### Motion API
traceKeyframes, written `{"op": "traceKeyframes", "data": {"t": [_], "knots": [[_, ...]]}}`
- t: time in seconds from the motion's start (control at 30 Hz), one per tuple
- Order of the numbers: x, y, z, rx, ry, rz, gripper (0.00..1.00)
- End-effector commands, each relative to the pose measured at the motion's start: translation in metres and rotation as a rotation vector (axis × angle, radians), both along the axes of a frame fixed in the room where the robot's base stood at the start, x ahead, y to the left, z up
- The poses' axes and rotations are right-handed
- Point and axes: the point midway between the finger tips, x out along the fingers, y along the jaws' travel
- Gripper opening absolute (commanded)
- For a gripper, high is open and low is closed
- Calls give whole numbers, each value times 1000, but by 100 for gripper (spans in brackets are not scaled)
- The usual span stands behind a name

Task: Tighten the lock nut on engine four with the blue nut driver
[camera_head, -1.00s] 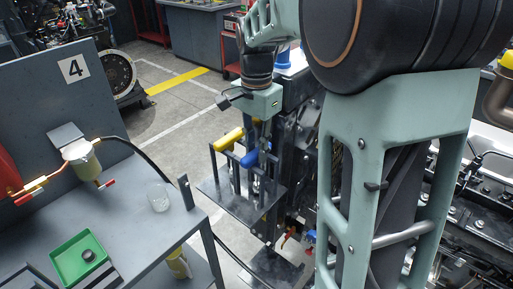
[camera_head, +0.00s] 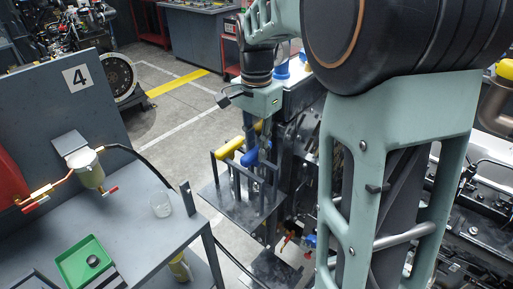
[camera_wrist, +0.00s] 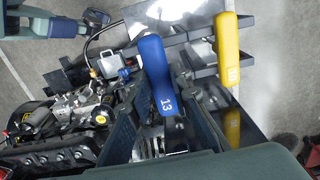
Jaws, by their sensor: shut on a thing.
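My gripper (camera_head: 264,146) points down over the tool rack (camera_head: 228,203) and is shut on the blue nut driver (camera_head: 250,157). In the wrist view the blue handle (camera_wrist: 157,72), marked 13, stands out between my two dark fingers; its shaft and tip are hidden or unclear. Whether the tip is clear of the rack, I cannot tell. A yellow driver (camera_head: 231,147) is in the rack just left of the blue one; it also shows in the wrist view (camera_wrist: 228,50). I cannot make out the lock nut. A sign with a 4 (camera_head: 76,78) is on the grey panel at left.
A grey bench (camera_head: 140,235) at left holds a green tray (camera_head: 72,268) with a dark round part, a clear cup (camera_head: 161,205) and a filter bowl (camera_head: 90,172). An engine (camera_head: 470,225) stands at right, partly behind my arm. Open floor lies beyond the bench.

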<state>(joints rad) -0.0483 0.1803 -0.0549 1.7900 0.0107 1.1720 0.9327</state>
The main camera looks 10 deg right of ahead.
Motion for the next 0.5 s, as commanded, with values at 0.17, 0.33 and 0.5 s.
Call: {"op": "traceKeyframes", "data": {"t": [0.17,0.33,0.5], "knots": [[0,0,23,0,-1,0,0],[0,0,40,0,-2,0,0],[0,0,57,0,-2,0,0]]}}
